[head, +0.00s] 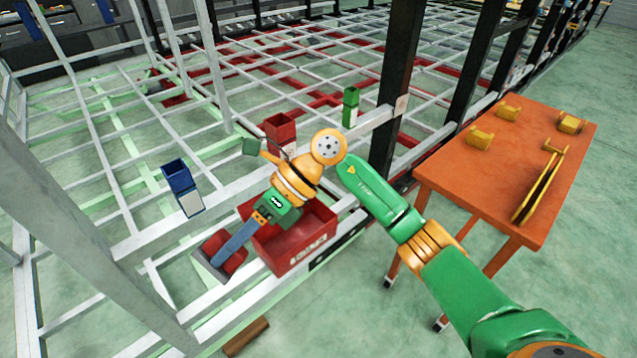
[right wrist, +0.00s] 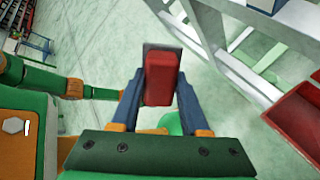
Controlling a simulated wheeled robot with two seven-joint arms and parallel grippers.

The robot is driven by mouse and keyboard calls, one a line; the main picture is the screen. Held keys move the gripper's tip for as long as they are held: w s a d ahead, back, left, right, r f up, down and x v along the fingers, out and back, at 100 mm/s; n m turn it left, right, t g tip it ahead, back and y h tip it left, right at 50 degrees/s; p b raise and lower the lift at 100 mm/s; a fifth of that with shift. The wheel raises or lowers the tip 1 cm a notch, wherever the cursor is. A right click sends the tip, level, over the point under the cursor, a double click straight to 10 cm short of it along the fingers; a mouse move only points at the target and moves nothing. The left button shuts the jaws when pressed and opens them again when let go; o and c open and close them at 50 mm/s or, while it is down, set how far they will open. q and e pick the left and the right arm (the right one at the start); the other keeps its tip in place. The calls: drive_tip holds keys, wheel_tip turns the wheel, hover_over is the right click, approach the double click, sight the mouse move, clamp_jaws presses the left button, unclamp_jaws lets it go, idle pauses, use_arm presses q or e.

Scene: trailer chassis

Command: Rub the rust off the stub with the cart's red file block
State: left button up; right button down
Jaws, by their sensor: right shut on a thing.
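My right gripper (head: 229,251) is shut on the red file block (head: 233,262), which has a dark grey plate along one side. The block also shows between the blue fingers in the right wrist view (right wrist: 159,78). It is held left of the red bin and above the floor; I cannot tell whether it touches the rail. No rust is clearly visible. My left gripper is not in view.
The red bin (head: 305,252) hangs by the chassis rail, right of the gripper. The orange cart (head: 500,165) at the right carries several yellow pieces. A dark post (head: 396,80) rises behind my arm. A brown piece (head: 247,337) lies on the green floor.

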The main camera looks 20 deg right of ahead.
drive_tip(key=w+d+f+m+t+h+p, duration=0.1)
drive_tip(key=w+d+m+t+h, duration=0.1)
drive_tip(key=w+d+m+t, duration=0.5)
drive_tip(key=w+d+f+m+t+h+p, duration=0.1)
drive_tip(key=w+d+f+m+t+h, duration=0.1)
drive_tip(key=d+m+t, duration=0.75)
drive_tip(key=w+t+b, duration=0.1)
drive_tip(key=w+t, duration=0.1)
drive_tip(key=w, duration=0.4)
drive_tip(key=shift+a+n+h, duration=0.2)
drive_tip(key=shift+n+h, duration=0.1)
drive_tip(key=shift+n, duration=0.15)
drive_tip(key=shift+x, duration=0.85)
drive_tip(key=shift+d+b, duration=0.1)
drive_tip(key=shift+b, duration=0.25)
